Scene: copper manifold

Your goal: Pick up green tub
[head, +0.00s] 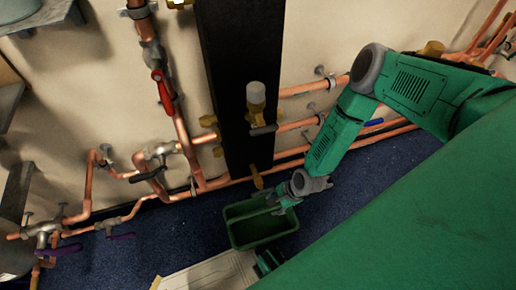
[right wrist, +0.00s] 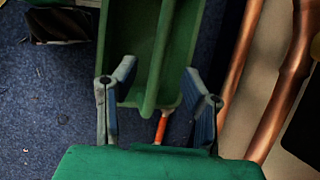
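The green tub (head: 262,229) stands on the blue carpet below the dark vertical post in the head view. It looks open-topped and empty. In the right wrist view the tub (right wrist: 130,45) fills the upper middle, with a long green ridge running down between the fingers. My right gripper (head: 281,205) is at the tub's upper right side in the head view. Its two fingers (right wrist: 158,100) are spread apart in the right wrist view, one on each side of the ridge. I cannot tell whether either finger touches the tub. My left gripper is not seen.
Copper pipes (head: 180,150) with valves run along the wall, close above the tub. A dark post (head: 245,80) stands behind it. A pale sheet or board (head: 205,272) lies below the tub, with a small green and black object (head: 268,262) beside it. Carpet is clear to the left.

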